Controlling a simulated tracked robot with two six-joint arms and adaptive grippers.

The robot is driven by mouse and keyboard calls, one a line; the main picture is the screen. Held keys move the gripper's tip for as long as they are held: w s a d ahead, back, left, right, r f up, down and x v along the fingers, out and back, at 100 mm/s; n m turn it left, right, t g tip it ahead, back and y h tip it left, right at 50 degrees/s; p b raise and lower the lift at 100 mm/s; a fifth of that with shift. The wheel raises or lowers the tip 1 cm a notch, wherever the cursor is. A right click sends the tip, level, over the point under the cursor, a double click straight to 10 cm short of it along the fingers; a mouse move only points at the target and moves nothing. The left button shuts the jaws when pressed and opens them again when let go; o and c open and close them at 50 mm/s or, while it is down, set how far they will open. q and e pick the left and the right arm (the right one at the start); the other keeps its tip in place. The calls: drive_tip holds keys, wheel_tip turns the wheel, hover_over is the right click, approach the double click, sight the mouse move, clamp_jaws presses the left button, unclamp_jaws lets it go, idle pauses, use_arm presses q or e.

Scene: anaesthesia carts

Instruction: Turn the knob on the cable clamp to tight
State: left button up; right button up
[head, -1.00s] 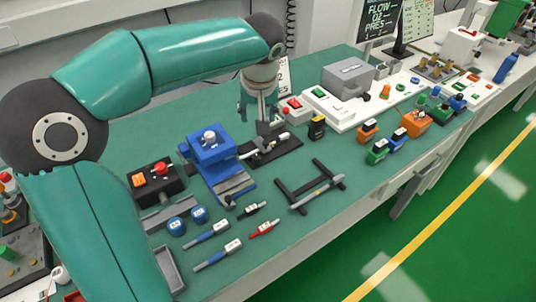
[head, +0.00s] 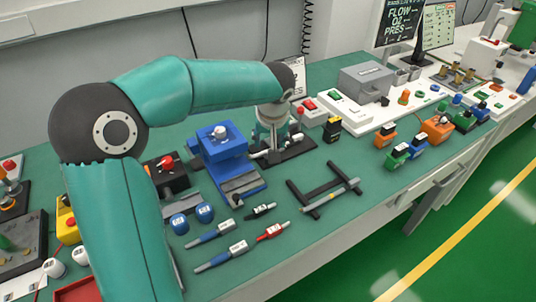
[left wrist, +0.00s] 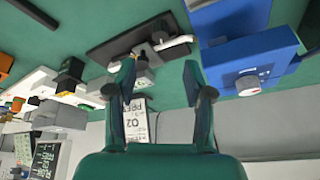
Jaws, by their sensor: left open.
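A blue box-shaped device (head: 220,150) with a pale knob (head: 220,131) on top stands on the green bench. Its knob also shows in the left wrist view (left wrist: 248,85), right of the fingers. Right of it, a black plate (head: 298,150) carries a small grey block and a pale rod, clearer in the left wrist view (left wrist: 162,46). I cannot tell for sure which of the two is the cable clamp. My left gripper (head: 272,142) is over the black plate, open and empty, with its fingers apart (left wrist: 160,82). It partly hides the plate. My right gripper is out of view.
A black box with a red button (head: 167,163) stands left of the blue device. A black frame (head: 322,190), markers (head: 216,234) and blue caps (head: 204,213) lie in front. A black-yellow block (head: 332,130) stands to the right.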

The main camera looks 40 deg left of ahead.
use_arm(q)
drive_tip(key=x, duration=1)
drive_tip(key=shift+d, duration=0.1)
clamp_jaws()
